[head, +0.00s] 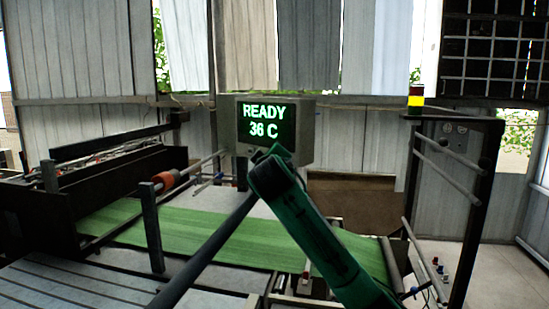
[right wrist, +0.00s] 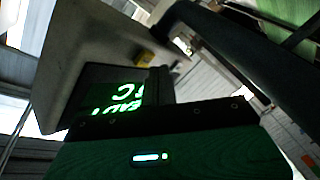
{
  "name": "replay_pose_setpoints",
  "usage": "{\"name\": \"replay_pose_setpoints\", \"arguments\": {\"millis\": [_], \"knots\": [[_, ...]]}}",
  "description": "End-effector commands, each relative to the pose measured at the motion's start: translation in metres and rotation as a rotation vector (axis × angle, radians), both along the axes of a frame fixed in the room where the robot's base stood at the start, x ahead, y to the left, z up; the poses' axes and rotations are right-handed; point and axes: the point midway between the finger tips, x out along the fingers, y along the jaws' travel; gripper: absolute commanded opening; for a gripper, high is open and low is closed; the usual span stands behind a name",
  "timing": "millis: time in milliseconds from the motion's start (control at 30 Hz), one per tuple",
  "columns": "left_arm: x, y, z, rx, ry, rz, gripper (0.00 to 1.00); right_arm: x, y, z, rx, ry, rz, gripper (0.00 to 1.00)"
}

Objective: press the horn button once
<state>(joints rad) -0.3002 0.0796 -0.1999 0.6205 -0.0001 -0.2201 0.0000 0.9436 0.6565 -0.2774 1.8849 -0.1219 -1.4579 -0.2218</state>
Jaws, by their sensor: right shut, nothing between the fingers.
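My right gripper (head: 272,152) is shut and empty, at the end of the green arm. It overlaps the lower edge of a grey display box (head: 305,130) whose screen reads READY 36 C. In the right wrist view the box (right wrist: 85,45) and its green lettering are close beyond the dark fingers (right wrist: 162,82). A small yellow part (right wrist: 145,58) shows beside the box near the fingers; I cannot tell whether it is the horn button. I cannot tell whether the gripper touches anything. No horn button is clearly identifiable in the head view. My left gripper is out of view.
A green sheet (head: 220,235) runs across the machine below the box. A dark diagonal bar (head: 208,250) crosses in front. A dark frame (head: 480,195) with a signal light (head: 415,100) stands at right, with small coloured knobs (head: 440,268) low beside it.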

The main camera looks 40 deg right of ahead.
Motion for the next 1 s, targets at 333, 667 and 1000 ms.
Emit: {"name": "replay_pose_setpoints", "arguments": {"millis": [333,667,1000], "knots": [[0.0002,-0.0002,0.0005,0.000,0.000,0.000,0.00,0.0007,-0.0047,0.0000,0.000,0.000,0.000,0.00],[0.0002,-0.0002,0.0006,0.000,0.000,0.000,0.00,0.0011,-0.0067,0.0002,0.000,0.000,0.000,0.00],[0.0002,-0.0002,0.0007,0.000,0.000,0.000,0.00,0.0018,-0.0108,0.0001,0.000,0.000,0.000,0.00]]}}
